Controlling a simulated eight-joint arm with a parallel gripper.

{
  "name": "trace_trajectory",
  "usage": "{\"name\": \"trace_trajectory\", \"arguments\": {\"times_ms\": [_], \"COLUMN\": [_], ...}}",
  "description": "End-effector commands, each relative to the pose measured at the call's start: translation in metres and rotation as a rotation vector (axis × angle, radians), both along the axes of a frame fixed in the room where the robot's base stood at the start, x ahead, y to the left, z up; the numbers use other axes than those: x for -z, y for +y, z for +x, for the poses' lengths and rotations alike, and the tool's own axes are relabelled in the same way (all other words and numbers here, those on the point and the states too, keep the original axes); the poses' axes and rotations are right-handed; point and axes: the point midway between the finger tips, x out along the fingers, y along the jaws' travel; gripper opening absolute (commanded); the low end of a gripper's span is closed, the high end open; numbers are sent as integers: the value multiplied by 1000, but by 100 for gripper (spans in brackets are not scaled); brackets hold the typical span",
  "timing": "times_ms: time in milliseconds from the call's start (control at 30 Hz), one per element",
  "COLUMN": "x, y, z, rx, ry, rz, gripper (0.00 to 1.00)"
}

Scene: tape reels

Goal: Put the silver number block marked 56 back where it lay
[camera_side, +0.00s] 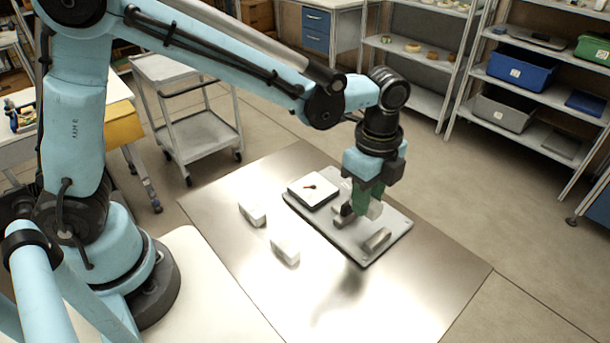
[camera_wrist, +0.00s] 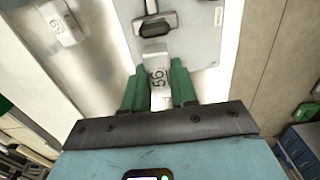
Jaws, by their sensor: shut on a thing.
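The silver number block marked 56 (camera_wrist: 158,75) is between the green fingers of my gripper (camera_wrist: 157,88) in the wrist view, its number facing the camera. My gripper is shut on it. In the side view my gripper (camera_side: 362,205) is over the grey board (camera_side: 330,232), and the pale end of the held block (camera_side: 375,209) shows beside the fingers. The fingers hide part of it, and I cannot tell whether it touches the board.
Two pale blocks (camera_side: 252,213) (camera_side: 285,250) lie on the metal table left of the board. One numbered block (camera_wrist: 62,22) shows in the wrist view. A white square piece (camera_side: 313,190), a dark piece (camera_side: 345,214) and a metal piece (camera_side: 377,240) sit on the board. The table front is clear.

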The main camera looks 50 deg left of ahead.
Motion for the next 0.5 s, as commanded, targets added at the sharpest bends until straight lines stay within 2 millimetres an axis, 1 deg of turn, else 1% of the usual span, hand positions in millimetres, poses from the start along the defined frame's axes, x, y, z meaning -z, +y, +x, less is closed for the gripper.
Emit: {"name": "trace_trajectory", "arguments": {"times_ms": [67, 167, 267, 367, 400, 467, 500], "x": [0, -3, -9, -17, -21, -26, -29], "y": [-1, -8, -22, -43, -52, -64, -70], "z": [-1, -8, -26, -57, -73, -98, -115], "rx": [1, 3, 8, 12, 13, 14, 15], "ry": [0, 0, 0, 0, 0, 0, 0], "rz": [0, 0, 0, 0, 0, 0, 0], "gripper": [0, 0, 0, 0, 0, 0, 0]}}
